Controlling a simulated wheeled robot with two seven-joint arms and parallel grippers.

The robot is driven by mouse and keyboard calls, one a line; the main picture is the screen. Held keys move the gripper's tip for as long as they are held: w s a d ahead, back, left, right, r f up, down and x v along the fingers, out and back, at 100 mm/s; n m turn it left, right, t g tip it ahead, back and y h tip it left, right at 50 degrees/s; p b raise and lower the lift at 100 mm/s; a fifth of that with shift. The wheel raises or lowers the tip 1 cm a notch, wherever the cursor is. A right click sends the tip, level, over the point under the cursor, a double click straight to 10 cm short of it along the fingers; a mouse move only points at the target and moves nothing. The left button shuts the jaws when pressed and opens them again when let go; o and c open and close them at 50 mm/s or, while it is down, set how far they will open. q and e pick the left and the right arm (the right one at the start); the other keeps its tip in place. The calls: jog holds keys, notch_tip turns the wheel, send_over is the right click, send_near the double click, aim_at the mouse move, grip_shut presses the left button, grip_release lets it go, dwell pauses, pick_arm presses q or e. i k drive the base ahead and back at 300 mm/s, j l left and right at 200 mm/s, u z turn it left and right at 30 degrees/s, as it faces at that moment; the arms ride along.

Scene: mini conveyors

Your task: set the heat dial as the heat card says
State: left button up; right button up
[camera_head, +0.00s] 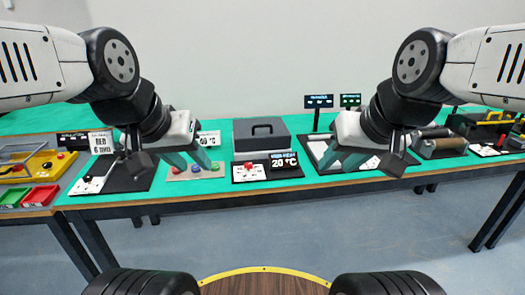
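The heat card (285,165) is a black card with white figures reading "20 °C"; its small top line is hard to read. It stands at the middle front of the teal table. Just left of it is a white dial plate on a black base with a red knob (248,166), which looks like the heat dial; its marks and setting are too small to read. My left gripper (188,160) is left of the dial, above the table, with its teal fingers apart and empty. My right gripper (342,158) is right of the card, fingers apart and empty.
A dark box with a handle (262,132) stands behind the dial. A panel with coloured buttons (193,171) is left of it. Another card reading "RED 6 mm" (102,142) stands further left, near red and green trays (40,196). A roller device (437,143) is at right.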

aim_at(248, 166)
jog(key=i+j+u, duration=0.15)
jog(key=j+u, duration=0.25)
jog(key=i+j+u, duration=0.35)
jog(key=k, duration=0.1)
